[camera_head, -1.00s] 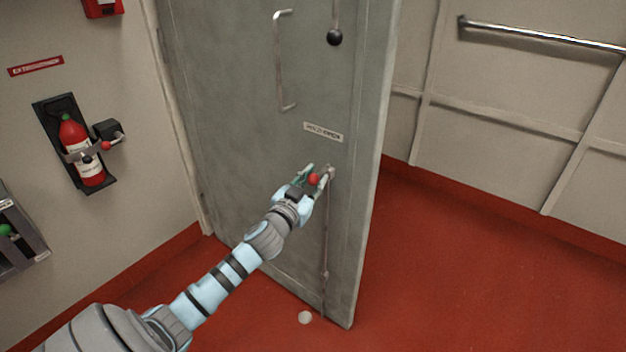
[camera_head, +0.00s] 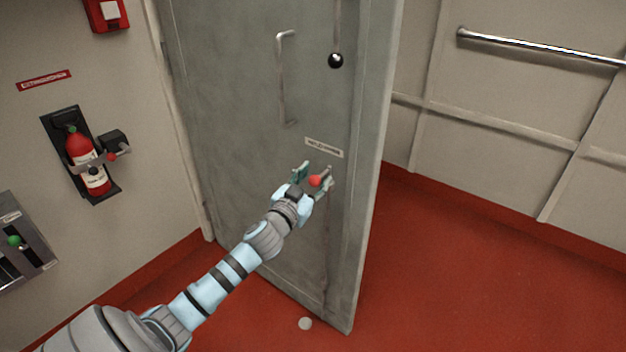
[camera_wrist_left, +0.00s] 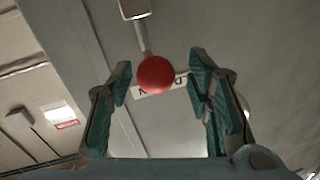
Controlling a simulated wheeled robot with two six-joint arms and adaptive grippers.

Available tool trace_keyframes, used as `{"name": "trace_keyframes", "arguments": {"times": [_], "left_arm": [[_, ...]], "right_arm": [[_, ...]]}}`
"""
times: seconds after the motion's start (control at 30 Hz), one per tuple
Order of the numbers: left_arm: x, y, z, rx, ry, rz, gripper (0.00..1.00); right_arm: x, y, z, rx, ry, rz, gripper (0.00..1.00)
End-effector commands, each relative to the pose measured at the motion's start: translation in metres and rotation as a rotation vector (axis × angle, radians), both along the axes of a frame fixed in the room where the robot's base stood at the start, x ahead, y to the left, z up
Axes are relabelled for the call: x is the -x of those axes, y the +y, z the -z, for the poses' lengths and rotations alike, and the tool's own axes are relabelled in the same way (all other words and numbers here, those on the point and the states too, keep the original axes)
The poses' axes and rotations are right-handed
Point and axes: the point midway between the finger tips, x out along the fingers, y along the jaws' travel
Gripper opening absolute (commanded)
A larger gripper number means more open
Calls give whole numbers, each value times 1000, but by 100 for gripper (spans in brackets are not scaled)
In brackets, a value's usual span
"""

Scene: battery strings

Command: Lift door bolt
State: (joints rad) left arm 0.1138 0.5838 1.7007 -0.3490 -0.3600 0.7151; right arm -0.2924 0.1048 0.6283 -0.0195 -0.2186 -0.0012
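The door bolt is a thin upright rod low on the grey door (camera_head: 240,130), with a red ball knob (camera_head: 314,181) at its top. My left gripper (camera_head: 313,177) is at the knob, its two green-padded fingers spread to either side. In the left wrist view the red knob (camera_wrist_left: 156,75) sits between the open fingers (camera_wrist_left: 160,80), with visible gaps on both sides. The rod's lower part shows faintly down the door. My right gripper is not in view.
A label (camera_head: 324,148) and a bar handle (camera_head: 281,80) are above the knob. A black ball on a rod (camera_head: 335,60) hangs higher. A fire extinguisher (camera_head: 84,155) is on the left wall, a rail (camera_head: 540,47) on the right.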

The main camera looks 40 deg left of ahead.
Motion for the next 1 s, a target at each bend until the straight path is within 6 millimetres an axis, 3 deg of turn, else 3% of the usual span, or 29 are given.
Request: {"name": "trace_keyframes", "arguments": {"times": [0.27,0.37,0.7,0.83,1.0], "left_arm": [[5,-1,2,3,3,0,46],[21,-4,3,-2,6,1,46],[106,-23,3,-3,7,2,46],[118,-25,2,0,2,0,46],[119,-25,1,3,0,-1,46]], "right_arm": [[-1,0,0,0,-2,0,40],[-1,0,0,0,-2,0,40],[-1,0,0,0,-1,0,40],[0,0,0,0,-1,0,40],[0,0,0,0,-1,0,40]]}}
